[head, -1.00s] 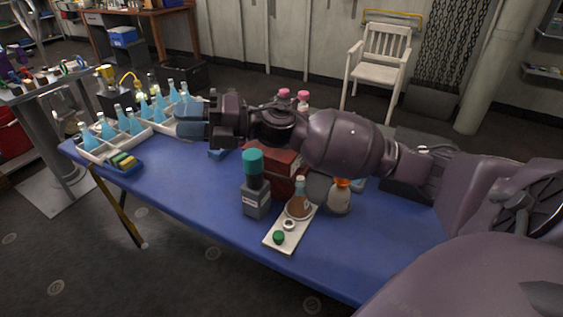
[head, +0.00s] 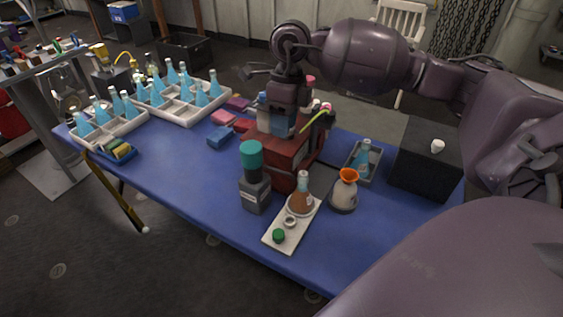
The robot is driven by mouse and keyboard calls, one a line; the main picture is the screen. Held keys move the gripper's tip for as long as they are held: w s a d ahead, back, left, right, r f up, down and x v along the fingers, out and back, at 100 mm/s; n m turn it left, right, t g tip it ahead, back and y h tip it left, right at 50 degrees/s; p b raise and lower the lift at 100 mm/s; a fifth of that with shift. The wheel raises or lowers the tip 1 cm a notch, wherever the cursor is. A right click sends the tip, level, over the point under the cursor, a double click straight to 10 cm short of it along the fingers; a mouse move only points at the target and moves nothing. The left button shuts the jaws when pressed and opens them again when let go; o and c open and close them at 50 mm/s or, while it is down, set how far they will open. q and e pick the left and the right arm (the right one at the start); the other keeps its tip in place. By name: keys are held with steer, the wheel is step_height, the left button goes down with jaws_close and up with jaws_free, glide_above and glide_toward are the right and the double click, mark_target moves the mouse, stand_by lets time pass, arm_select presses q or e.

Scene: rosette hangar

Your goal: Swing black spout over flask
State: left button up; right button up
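My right gripper (head: 278,126) points down over the red box-shaped unit (head: 277,155) at the middle of the blue table. Its bluish fingers overlap the top of the unit; whether they touch it or are open cannot be told. I cannot make out a black spout; the gripper and wrist cover part of the unit. A flask of brown liquid (head: 300,201) stands on a white tray (head: 278,246) in front of the unit. A grey flask with an orange top (head: 344,192) stands to its right. My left gripper is not in view.
A grey bottle with a teal cap (head: 255,188) stands left of the brown flask. White racks (head: 181,113) of blue flasks fill the left end. A black box (head: 424,165) stands at the right. The table's front left is clear.

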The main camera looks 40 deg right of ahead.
steer(key=f, duration=0.3)
steer(key=s+a+f, duration=0.1)
steer(key=f, duration=0.3)
steer(key=f+b, duration=0.1)
steer(key=f, duration=0.2)
steer(key=shift+s+a+f, duration=0.15)
steer(key=shift+a+f, duration=0.2)
steer(key=shift+c, duration=0.4)
jaws_close()
